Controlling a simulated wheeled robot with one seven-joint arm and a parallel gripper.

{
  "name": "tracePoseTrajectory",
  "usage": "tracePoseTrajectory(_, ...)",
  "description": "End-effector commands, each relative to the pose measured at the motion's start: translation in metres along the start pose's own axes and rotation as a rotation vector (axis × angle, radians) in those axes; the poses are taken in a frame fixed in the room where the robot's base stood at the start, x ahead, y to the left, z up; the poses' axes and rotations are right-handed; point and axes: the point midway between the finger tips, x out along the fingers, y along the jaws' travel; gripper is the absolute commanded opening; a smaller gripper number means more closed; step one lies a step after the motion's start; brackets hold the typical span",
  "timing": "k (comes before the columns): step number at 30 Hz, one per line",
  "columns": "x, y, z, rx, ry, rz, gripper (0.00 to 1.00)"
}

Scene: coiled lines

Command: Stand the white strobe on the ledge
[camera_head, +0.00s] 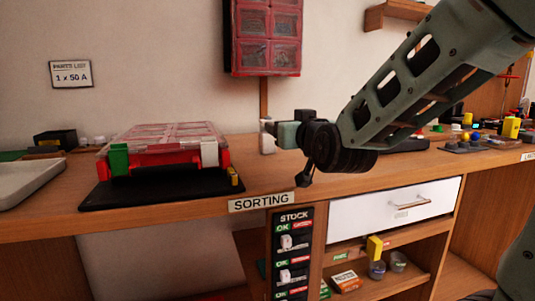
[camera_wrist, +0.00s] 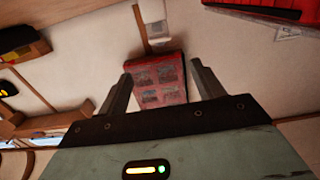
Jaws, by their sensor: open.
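My gripper (camera_wrist: 161,68) is open, its two dark fingers apart with nothing between them. In the head view its greenish body (camera_head: 287,135) hangs above the bench, near the back wall. A small whitish thing (camera_head: 267,142), perhaps the white strobe, shows just left of the gripper and is partly hidden by it. A pale thing (camera_wrist: 152,12) also shows beyond the fingers in the wrist view; I cannot tell its shape. A wooden wall ledge (camera_head: 376,17) is at the upper right, partly covered by my arm. It seems to show at the lower left of the wrist view (camera_wrist: 22,127).
A red drawer cabinet (camera_head: 267,42) hangs on the wall. A red organiser case (camera_head: 150,158) stands on a black mat (camera_head: 110,197) at left, near a grey tray (camera_head: 22,182). Small coloured parts crowd the bench's right side. The bench front (camera_head: 215,205) is clear beside the sorting label.

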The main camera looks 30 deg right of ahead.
Motion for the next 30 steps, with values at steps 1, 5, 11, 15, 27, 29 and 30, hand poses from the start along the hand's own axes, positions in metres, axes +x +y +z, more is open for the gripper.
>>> tracePoseTrajectory(1, -0.003, 0.001, 0.002, 0.009, 0.006, 0.003, 0.67)
tracePoseTrajectory(5, -0.001, 0.001, -0.003, 0.018, 0.005, 0.006, 0.67)
tracePoseTrajectory(11, 0.017, 0.001, -0.006, 0.016, 0.0, 0.005, 0.67)
tracePoseTrajectory(15, 0.029, 0.001, -0.007, 0.016, 0.002, 0.005, 0.67)
tracePoseTrajectory(27, 0.054, 0.002, -0.008, 0.016, 0.002, 0.005, 0.67)
tracePoseTrajectory(29, 0.057, 0.002, -0.008, 0.016, 0.002, 0.005, 0.67)
tracePoseTrajectory(30, 0.059, 0.002, -0.008, 0.016, 0.002, 0.005, 0.67)
